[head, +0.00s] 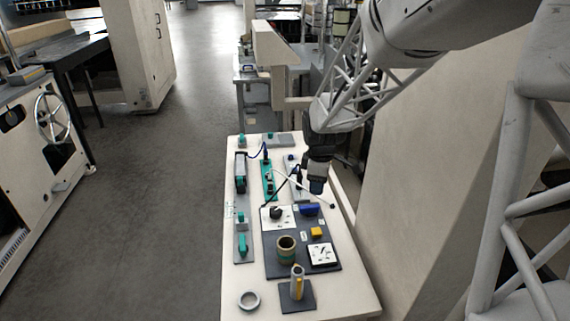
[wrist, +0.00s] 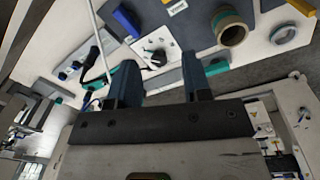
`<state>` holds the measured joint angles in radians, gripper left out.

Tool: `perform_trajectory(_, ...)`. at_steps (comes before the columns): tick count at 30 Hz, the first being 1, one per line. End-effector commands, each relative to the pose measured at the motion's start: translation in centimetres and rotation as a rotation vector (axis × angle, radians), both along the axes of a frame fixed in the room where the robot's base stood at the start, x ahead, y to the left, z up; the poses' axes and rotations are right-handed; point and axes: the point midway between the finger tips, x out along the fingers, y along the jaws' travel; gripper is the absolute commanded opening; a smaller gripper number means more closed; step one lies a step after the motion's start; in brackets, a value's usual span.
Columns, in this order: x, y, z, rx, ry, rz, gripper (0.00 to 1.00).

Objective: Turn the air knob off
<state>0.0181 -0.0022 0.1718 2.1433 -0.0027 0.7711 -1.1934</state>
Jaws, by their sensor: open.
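A black knob (head: 277,212) sits on a white plate with markings, near the middle of the bench. In the wrist view the knob (wrist: 157,57) lies just beyond the fingertips, nearly centred between them, on its white plate (wrist: 150,42). The exact pointer direction is too small to read. My gripper (head: 316,187) hangs above the bench, behind and to the right of the knob in the head view. Its two dark fingers (wrist: 160,83) are apart with nothing between them. They do not appear to touch the knob.
A thin pale rod (wrist: 98,38) stands beside the left finger. A blue block (head: 309,209), a yellow block (head: 316,232), a brown roll (head: 286,250) and an upright post (head: 297,282) stand nearby. A beige wall borders the bench on the right; open floor (head: 150,200) lies left.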

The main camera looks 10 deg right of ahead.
Motion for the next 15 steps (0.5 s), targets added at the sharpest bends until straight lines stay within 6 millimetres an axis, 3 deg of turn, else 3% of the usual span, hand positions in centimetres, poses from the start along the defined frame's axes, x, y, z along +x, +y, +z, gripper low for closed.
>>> perform_trajectory(9,5.5,-0.2,-5.7,-0.008,0.038,0.235,0.45)
perform_trajectory(15,7.8,-0.3,-8.4,-0.009,0.052,0.345,0.45)
